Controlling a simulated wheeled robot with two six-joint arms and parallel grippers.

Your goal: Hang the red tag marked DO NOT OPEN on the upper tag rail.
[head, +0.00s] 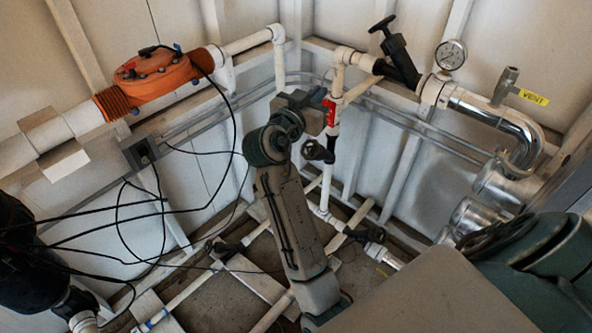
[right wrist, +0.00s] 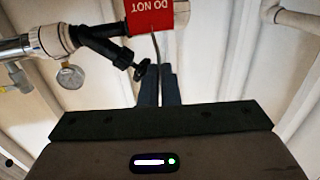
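The red tag (head: 329,113) hangs at the tip of my right gripper (head: 317,98) in the head view, in front of a white vertical pipe. In the right wrist view the tag (right wrist: 150,14) shows upside down with the words DO NOT, cut off by the top edge. A thin wire or hook runs from it down between the fingers of the right gripper (right wrist: 158,72), which are close together on it. Thin grey rails (head: 400,116) run along the walls behind; I cannot tell which one is the upper tag rail. My left gripper is not in view.
An orange housing (head: 155,76) with black cables sits on the left pipe. A black-handled valve (head: 396,52), a gauge (head: 451,55), a chrome bend (head: 505,122) and a yellow VENT label (head: 533,97) are at upper right. White pipes cross the floor below.

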